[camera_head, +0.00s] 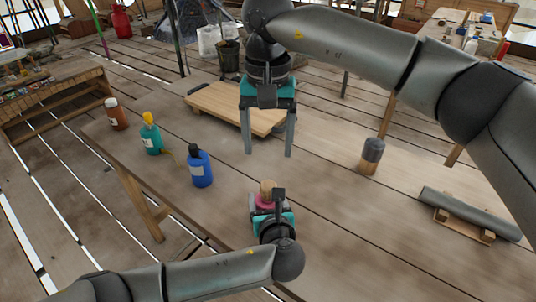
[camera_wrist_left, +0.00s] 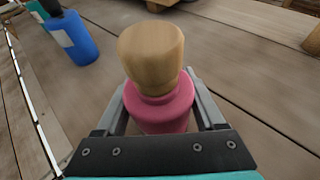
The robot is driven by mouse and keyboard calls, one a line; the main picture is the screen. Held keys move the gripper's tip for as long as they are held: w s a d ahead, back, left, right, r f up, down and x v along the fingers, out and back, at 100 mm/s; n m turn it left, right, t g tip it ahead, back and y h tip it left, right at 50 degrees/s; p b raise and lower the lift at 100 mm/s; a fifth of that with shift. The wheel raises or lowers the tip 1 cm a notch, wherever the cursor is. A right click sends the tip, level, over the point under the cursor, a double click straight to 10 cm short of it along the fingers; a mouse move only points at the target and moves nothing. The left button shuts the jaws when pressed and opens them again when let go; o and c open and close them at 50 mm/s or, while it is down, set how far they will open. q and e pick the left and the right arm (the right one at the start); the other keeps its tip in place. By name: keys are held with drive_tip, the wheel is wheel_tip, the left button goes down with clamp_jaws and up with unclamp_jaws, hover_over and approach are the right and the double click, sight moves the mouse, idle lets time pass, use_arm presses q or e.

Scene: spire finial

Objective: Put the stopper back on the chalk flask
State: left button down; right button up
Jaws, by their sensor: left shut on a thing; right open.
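The pink flask (camera_wrist_left: 165,108) is in my left gripper (camera_head: 267,207), which is shut around its body. In the left wrist view the light wooden stopper (camera_wrist_left: 151,52) sits on top of the flask's neck and looks upright; I cannot tell how firmly it is seated. The stopper also shows in the head view (camera_head: 267,187), with the pink flask (camera_head: 265,202) just below it. My right gripper (camera_head: 268,154) is open and empty, pointing down above and behind the stopper, apart from it.
A blue bottle (camera_head: 200,171), a teal bottle (camera_head: 152,140) and a brown bottle (camera_head: 116,115) stand along the table's left side. A wooden board (camera_head: 222,104) lies behind. A grey-topped wooden cylinder (camera_head: 371,157) and a grey roll in a cradle (camera_head: 468,213) are at right.

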use_arm(q)
unclamp_jaws()
drive_tip(key=shift+s, duration=0.1)
idle(0.3)
drive_tip(key=p+v, duration=0.4)
drive_tip(key=v, duration=1.1)
drive_tip(key=shift+p, duration=0.4)
